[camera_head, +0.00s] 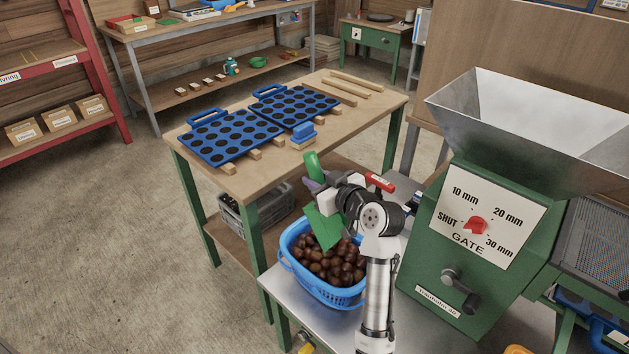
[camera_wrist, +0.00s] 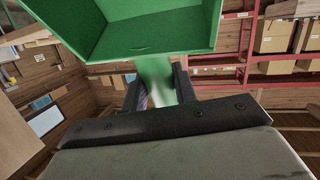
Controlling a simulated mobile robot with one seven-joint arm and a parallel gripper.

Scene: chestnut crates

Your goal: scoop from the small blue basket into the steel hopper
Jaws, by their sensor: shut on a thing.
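My gripper (camera_head: 320,187) is shut on the green scoop (camera_head: 325,229), holding it by its handle. In the head view the handle sticks up past the fingers and the scoop's body hangs over the chestnuts, its lower edge at or just above them; I cannot tell whether it touches. The wrist view shows the scoop (camera_wrist: 150,35) between the fingers; the visible part of its inside looks empty. The small blue basket (camera_head: 343,298) holds many brown chestnuts (camera_head: 335,264). The steel hopper (camera_head: 530,115) stands to the right, on a green machine; its inside bottom is hidden.
The machine's gate dial (camera_head: 477,226) has a red knob. The basket stands on a steel bench (camera_head: 310,318). Behind it, a wooden table (camera_head: 355,105) carries two blue trays with dark round holes (camera_head: 228,137). Open floor lies to the left.

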